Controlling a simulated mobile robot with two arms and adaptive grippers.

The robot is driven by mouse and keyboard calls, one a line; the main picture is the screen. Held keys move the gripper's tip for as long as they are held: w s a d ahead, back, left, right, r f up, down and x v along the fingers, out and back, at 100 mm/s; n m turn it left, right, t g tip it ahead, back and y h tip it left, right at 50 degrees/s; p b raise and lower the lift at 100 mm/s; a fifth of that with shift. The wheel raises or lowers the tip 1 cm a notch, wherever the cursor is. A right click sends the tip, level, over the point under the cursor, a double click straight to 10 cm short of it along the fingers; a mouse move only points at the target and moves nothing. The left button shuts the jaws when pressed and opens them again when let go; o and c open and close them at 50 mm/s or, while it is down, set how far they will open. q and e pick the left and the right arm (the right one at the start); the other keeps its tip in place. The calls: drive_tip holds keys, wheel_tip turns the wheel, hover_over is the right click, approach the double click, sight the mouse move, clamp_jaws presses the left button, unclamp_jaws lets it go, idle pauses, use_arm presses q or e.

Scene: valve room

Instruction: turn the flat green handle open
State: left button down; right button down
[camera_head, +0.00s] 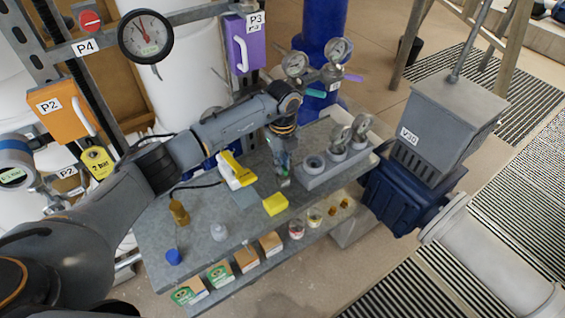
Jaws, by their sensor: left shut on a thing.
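A flat green handle (316,93) shows on the pipework in front of the blue column, below two round gauges. It lies beyond my left forearm, to the upper right of my left gripper. My left gripper (282,178) points down over the back part of the grey table, just left of the grey socket block. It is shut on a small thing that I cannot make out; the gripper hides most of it. The gripper is apart from the green handle in the picture. My right gripper is not in view.
The grey table (150,232) holds a yellow-and-white tool (236,172), a yellow block (275,204), bottles and small boxes. The socket block (325,172) carries gauges. A purple handle (354,77) is right of the green one. A grey V30 box (440,115) stands at right.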

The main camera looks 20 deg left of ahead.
use_arm(q)
drive_tip(key=shift+n, duration=0.3)
drive_tip(key=c, duration=1.4)
unclamp_jaws()
drive_tip(key=shift+r, duration=0.15)
wheel_tip(320, 180, up, 12)
